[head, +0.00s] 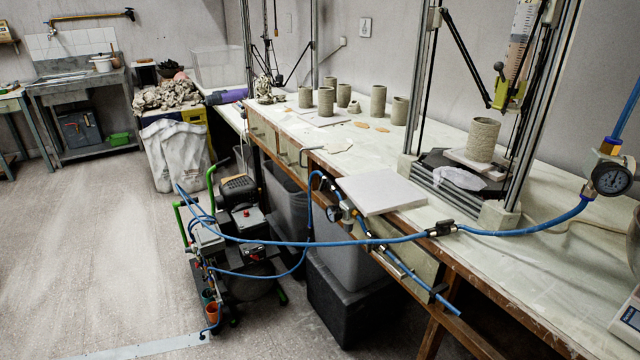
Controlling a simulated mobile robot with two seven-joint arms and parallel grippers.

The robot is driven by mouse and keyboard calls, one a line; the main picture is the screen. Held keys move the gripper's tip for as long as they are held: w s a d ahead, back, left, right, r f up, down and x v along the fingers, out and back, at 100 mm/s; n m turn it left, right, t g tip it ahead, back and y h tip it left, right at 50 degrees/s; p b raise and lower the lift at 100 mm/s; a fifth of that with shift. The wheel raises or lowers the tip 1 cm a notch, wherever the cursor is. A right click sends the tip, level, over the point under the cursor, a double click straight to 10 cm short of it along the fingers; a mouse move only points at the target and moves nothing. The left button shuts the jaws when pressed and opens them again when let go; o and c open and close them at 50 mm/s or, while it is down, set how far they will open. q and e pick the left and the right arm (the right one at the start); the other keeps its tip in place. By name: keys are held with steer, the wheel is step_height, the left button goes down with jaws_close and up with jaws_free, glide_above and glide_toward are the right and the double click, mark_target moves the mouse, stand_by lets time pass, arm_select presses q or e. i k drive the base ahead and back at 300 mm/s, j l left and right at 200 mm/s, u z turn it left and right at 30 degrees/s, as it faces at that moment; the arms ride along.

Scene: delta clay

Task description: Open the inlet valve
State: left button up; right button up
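Blue hose (345,243) runs from a compressor (238,235) on the floor across to the right of the workbench. A small dark inline fitting with brass ends (442,229), possibly a valve, sits on this hose at the bench's front edge. At the right, the hose reaches a brass fitting with a black pressure gauge (612,177). Another small gauge and brass fitting (340,213) are at the bench front, near a blue pipe (408,272). I cannot tell which fitting is the inlet valve, or whether any is open. Neither of my grippers shows.
The long workbench (540,258) holds several clay cylinders (378,100), a white board (380,193) and tall metal printer frames. A clay cylinder (483,140) stands inside the near frame. Dark bins (345,300) sit below the bench. The floor (95,250) at left is clear.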

mark_target(323, 185)
steer(key=j+z, duration=0.1)
steer(key=z, duration=0.35)
steer(key=i+j+z, duration=0.1)
steer(key=z, duration=0.4)
steer(key=j+z, duration=0.1)
steer(key=z, duration=0.35)
steer(key=j+z, duration=0.25)
steer(key=j, duration=0.3)
steer(key=j+z, duration=0.3)
steer(key=j, duration=0.25)
steer(key=j+z, duration=0.25)
steer(key=j, duration=0.25)
steer(key=k+j+z, duration=0.15)
steer(key=j+z, duration=0.15)
steer(key=j, duration=0.2)
